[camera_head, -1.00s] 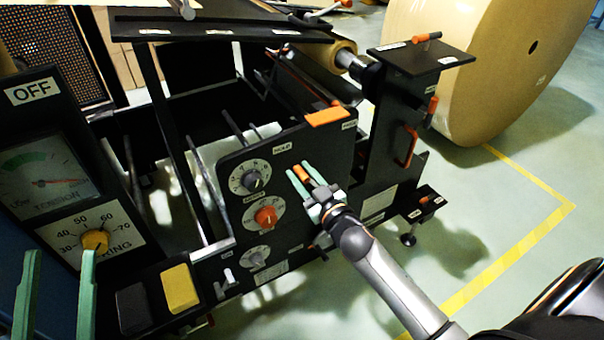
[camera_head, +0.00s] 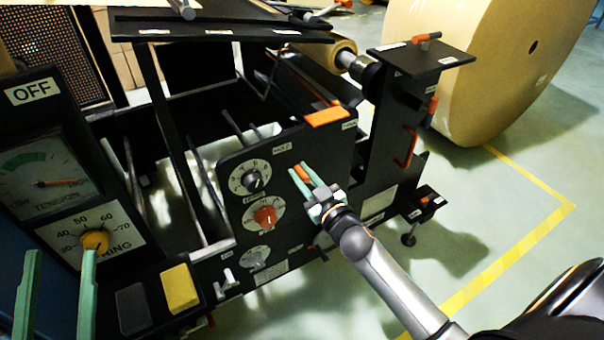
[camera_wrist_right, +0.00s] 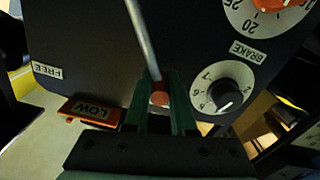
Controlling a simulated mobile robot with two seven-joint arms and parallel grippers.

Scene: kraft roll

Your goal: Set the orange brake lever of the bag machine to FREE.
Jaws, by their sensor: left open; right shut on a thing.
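The orange brake lever shows its orange knob (camera_head: 301,171) at the upper right of the bag machine's black front panel. In the right wrist view its grey rod (camera_wrist_right: 146,45) runs down to the orange-red knob (camera_wrist_right: 159,97). My right gripper (camera_head: 304,174) is shut on that knob, with a green finger on each side. The FREE label (camera_wrist_right: 47,70) is to the left of the knob in the wrist view, apart from it. In the head view a HOLD label (camera_head: 282,149) is just above the gripper. My left gripper (camera_head: 57,290) is open and empty at the lower left.
A white dial (camera_head: 250,180) and an orange-knobbed dial (camera_head: 265,216) are left of my right gripper. An orange LOW tag (camera_wrist_right: 90,111) is near the fingers. A tension box with a yellow knob (camera_head: 95,241) is beside my left gripper. A large kraft roll (camera_head: 480,75) stands behind.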

